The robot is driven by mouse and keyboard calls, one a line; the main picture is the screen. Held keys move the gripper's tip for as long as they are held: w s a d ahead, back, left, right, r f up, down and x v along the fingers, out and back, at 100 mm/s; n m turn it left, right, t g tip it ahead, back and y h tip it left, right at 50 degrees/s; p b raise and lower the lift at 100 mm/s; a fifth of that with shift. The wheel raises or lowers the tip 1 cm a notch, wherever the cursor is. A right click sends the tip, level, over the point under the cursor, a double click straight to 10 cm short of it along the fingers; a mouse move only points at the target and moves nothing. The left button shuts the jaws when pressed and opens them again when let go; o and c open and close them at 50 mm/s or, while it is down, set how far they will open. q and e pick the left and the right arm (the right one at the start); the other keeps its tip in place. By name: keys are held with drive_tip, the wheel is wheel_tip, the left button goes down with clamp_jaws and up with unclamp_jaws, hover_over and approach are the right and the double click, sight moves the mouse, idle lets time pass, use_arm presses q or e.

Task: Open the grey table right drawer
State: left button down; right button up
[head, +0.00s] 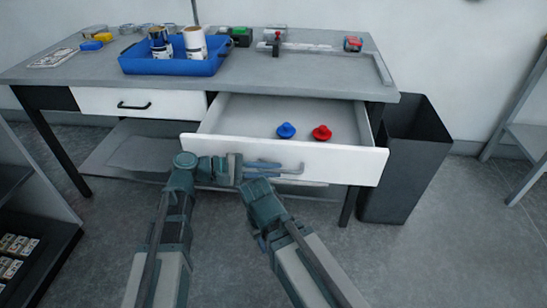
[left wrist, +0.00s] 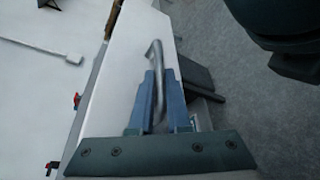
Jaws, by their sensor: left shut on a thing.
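The grey table (head: 280,72) stands against the wall. Its right drawer (head: 338,164) is pulled out, with a white front and a grey inside. A blue piece (head: 286,130) and a red piece (head: 322,132) lie in it. My left gripper (head: 268,167) is at the drawer front, its fingers around the bar handle (head: 291,171). In the left wrist view the blue fingers (left wrist: 158,100) are shut on the handle (left wrist: 157,62). My right arm reaches up just right of the left gripper in the head view; its fingertips cannot be made out.
The left drawer (head: 115,102) is closed. A blue tray (head: 175,64) with two cans and several small items are on the tabletop. A dark bin (head: 405,160) stands close to the right of the open drawer. Shelving stands at both sides.

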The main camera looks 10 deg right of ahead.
use_arm(q)
drive_tip(key=shift+s+a, duration=0.25)
drive_tip(key=shift+s, duration=0.6)
drive_tip(key=shift+s+a, duration=0.25)
drive_tip(key=shift+s, duration=0.55)
drive_tip(key=c, duration=0.9)
unclamp_jaws()
drive_tip(key=shift+p+v, duration=1.5)
drive_tip(key=shift+v, duration=5.4)
